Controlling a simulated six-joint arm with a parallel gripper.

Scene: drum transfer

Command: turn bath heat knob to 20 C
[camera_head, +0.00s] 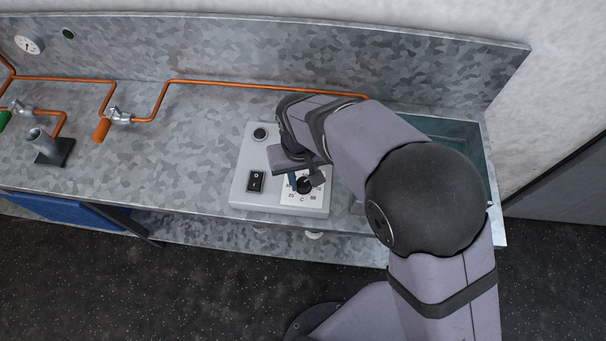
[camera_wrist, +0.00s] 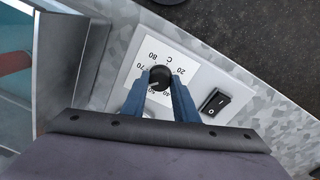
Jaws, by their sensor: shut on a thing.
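The bath heat knob (camera_wrist: 160,75) is a small round black knob on a white dial card with numbers, among them 20, 40, 70 and 80, and a C. It also shows in the head view (camera_head: 305,186), partly behind my gripper. My gripper (camera_wrist: 157,80) has its two blue fingers on either side of the knob, shut on it. A small light mark shows on the knob's lower side in the wrist view, toward the numbers between the fingers and away from the 20. The exact reading cannot be told.
The grey control box (camera_head: 240,190) carries a black rocker switch (camera_head: 256,181) left of the dial and a round black button (camera_head: 260,134) behind it. The water bath (camera_head: 478,150) lies right of the box. Orange pipes (camera_head: 210,83) and valves stand on the bench to the left.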

